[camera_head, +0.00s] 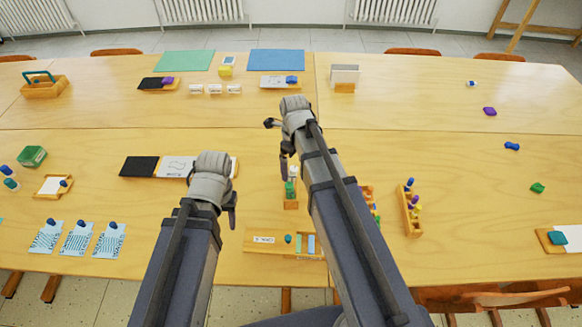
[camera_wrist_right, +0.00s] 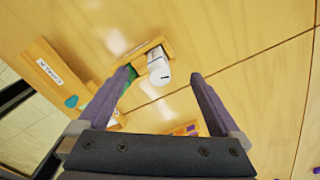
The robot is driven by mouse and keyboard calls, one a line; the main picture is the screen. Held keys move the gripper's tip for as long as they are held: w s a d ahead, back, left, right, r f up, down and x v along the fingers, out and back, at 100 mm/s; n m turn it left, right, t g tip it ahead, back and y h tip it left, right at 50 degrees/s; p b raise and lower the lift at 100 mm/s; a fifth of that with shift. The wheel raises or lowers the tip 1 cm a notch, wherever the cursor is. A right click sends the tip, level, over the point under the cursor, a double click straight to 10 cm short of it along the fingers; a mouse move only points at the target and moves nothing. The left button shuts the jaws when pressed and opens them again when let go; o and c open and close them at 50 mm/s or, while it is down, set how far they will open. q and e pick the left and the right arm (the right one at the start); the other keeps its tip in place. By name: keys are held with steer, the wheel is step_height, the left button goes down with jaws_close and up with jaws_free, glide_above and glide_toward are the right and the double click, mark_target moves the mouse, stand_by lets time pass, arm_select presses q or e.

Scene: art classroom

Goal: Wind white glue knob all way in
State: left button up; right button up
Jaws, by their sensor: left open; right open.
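A white glue stick (camera_head: 293,173) stands upright in a small wooden holder (camera_head: 291,203), with a green part beside it. In the right wrist view the white cylinder (camera_wrist_right: 159,72) shows end-on with a dark mark on its face. My right gripper (camera_head: 287,158) is open above it. In the wrist view its fingers are spread on either side of the cylinder, the left finger close to it and the right one apart. My left gripper (camera_head: 232,204) is open and empty to the left, partly hidden behind its own wrist.
A labelled wooden tray (camera_head: 262,240) lies in front of the holder. A rack with colored knobs (camera_head: 409,212) stands to the right. A black and white board (camera_head: 165,167) lies to the left. Patterned cards (camera_head: 78,240) lie front left. The back right table is mostly clear.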

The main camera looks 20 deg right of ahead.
mark_target(294, 169)
steer(key=shift+r, duration=0.15)
steer(key=shift+r+p, duration=2.9)
steer(key=shift+p, duration=0.15)
